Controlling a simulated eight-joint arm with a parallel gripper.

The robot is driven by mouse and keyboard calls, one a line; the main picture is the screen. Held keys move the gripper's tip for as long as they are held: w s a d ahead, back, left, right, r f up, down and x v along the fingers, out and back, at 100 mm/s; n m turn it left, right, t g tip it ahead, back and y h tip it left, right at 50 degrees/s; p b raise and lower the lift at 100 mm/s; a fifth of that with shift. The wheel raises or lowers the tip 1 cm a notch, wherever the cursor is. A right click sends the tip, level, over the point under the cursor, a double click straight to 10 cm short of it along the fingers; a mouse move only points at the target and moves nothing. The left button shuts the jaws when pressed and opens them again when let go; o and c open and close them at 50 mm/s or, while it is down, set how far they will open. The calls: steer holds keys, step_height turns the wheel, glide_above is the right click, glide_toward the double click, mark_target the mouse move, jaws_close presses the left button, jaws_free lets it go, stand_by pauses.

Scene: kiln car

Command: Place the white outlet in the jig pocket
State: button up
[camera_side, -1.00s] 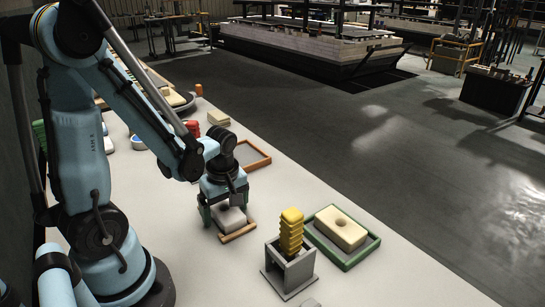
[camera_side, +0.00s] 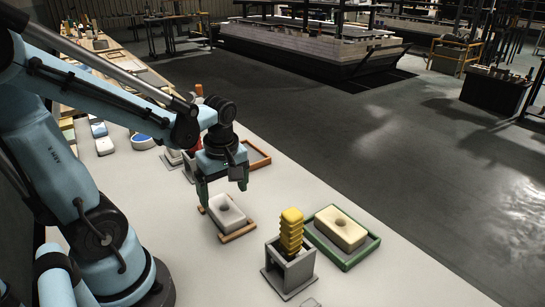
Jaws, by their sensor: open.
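The white outlet (camera_side: 226,207), a pale block with a round hole in its top, lies flat in a low brown wooden frame (camera_side: 239,234). The frame shows at the block's left and front; whether this is the jig pocket, and how deep the block sits, I cannot tell for sure. My gripper (camera_side: 223,192) hangs just above the white outlet with its green fingers spread apart and nothing between them. The fingers hide part of the view behind the block.
A green tray (camera_side: 347,266) with a cream holed block (camera_side: 341,228) stands at right. Next to it, a grey stand (camera_side: 287,277) holds a yellow ribbed piece (camera_side: 291,232). An empty orange frame (camera_side: 258,155) lies behind my gripper.

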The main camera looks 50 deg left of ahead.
steer(key=shift+r, duration=2.75)
steer(key=w+d+m+t, duration=0.2)
steer(key=d+m+t, duration=0.1)
steer(key=m, duration=0.6)
steer(key=w+d+r+m+t+h, duration=0.1)
steer(key=d+m+t, duration=0.3)
steer(key=m, duration=0.5)
steer(key=shift+w+d+r, duration=0.25)
steer(key=shift+w+d, duration=0.25)
steer(key=shift+d, duration=0.65)
